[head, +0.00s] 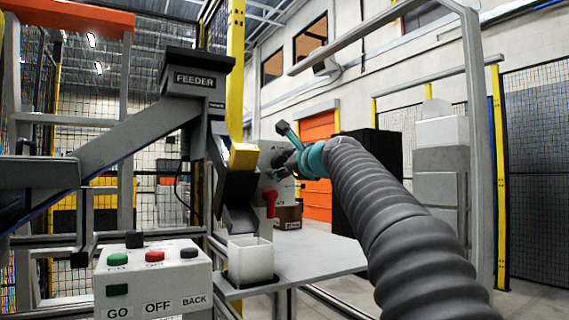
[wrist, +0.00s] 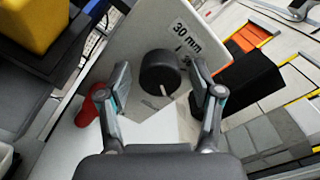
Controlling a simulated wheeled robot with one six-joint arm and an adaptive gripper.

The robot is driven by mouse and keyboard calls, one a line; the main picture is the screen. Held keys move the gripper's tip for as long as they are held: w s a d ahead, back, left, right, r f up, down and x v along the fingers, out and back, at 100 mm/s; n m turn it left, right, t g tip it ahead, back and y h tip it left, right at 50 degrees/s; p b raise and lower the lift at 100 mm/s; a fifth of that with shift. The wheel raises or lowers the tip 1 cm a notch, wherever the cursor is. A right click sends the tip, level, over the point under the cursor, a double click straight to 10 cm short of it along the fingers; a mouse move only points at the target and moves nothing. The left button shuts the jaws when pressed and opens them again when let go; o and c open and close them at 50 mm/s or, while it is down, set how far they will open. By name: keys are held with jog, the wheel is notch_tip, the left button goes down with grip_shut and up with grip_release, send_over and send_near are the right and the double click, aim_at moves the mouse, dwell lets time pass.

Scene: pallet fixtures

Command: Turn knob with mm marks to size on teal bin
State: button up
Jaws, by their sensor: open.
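A black round knob (wrist: 160,72) with a white pointer line sits on a pale panel (wrist: 140,35) in the wrist view. A label (wrist: 187,38) reading "30 mm" is above and right of it; other marks are hidden or unclear. The pointer slants toward the lower right. My gripper (wrist: 160,66) is open, with one finger on each side of the knob and visible gaps between. In the head view, my arm reaches to the grey panel (head: 268,154), and the knob is hidden there. I cannot make out a teal bin in either view.
A red handle (head: 270,201) is close to the panel, also left of my gripper in the wrist view (wrist: 92,106). A white bin (head: 250,262) stands under the feeder chute (head: 238,190). A brown bin (head: 290,215) is behind. A button box (head: 150,275) is at front left.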

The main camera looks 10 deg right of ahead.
jog(key=c, duration=1.1)
jog(key=shift+c, duration=0.2)
jog(key=shift+n, duration=0.4)
jog(key=n, duration=0.4)
jog(key=shift+n+b, duration=0.3)
jog(key=shift+n, duration=0.1)
jog(key=n+b, duration=0.1)
jog(key=n, duration=0.5)
jog(key=n+b, duration=0.1)
jog(key=n, duration=0.5)
jog(key=shift+n+b, duration=0.35)
jog(key=shift+n, duration=0.05)
jog(key=n+b, duration=0.1)
jog(key=n, duration=0.4)
jog(key=shift+n, duration=0.4)
